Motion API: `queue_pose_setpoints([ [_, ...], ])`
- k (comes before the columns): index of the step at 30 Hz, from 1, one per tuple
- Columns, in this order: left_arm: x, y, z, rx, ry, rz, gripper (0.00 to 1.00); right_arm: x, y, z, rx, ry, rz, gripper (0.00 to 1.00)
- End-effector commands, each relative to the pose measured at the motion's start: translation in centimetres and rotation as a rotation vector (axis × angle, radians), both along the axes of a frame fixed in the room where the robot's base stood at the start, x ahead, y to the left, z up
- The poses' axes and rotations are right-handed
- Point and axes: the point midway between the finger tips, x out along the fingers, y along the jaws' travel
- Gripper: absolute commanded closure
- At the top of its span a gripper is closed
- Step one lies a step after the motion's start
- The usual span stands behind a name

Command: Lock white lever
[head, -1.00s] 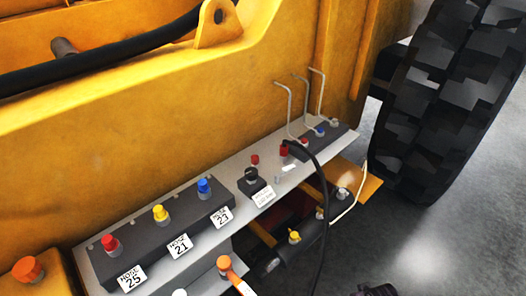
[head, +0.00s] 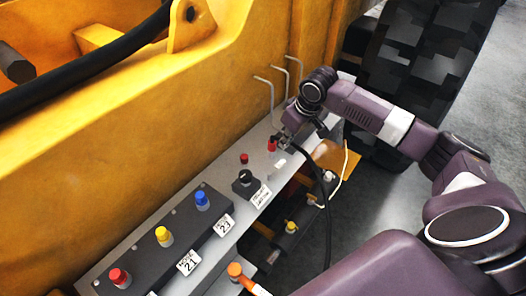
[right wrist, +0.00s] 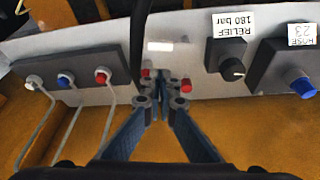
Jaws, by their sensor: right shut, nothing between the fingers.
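The bent metal levers stand at the far end of the grey panel (head: 215,228). In the right wrist view their caps show at the left: a white cap (right wrist: 33,82), a blue cap (right wrist: 65,80) and a red cap (right wrist: 102,76). The white-capped lever is the outermost; in the head view its cap is hidden behind my right arm. My right gripper (head: 284,141) is over the panel beside the levers. In the right wrist view its blue fingers (right wrist: 160,86) are shut and empty, apart from the white cap and to its right. My left gripper is not in view.
A black hose (head: 326,205) hangs from the panel close to my gripper. A black relief knob (head: 245,178), a small red knob (head: 244,158) and a dark block with red, yellow and blue knobs (head: 202,200) sit nearer. The yellow machine wall (head: 150,130) rises behind; a large tyre (head: 420,70) stands beyond.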

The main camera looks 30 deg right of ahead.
Motion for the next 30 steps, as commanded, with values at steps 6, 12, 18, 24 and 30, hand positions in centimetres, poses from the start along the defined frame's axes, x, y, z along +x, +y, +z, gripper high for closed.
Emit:
queue_pose_setpoints([
  [6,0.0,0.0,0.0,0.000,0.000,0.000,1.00,0.0,0.0,0.0,0.000,0.000,0.000,1.00],
  [12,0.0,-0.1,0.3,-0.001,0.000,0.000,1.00,0.2,0.1,-0.6,0.001,0.001,0.000,1.00],
  [18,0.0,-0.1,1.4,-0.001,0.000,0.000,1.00,1.2,0.4,-3.5,0.002,0.003,-0.001,1.00],
  [24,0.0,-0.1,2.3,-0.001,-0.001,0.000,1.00,2.4,0.6,-6.9,0.000,0.000,-0.001,1.00],
  [30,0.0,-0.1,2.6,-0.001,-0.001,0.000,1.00,3.1,0.7,-8.9,0.000,-0.001,0.000,1.00],
])
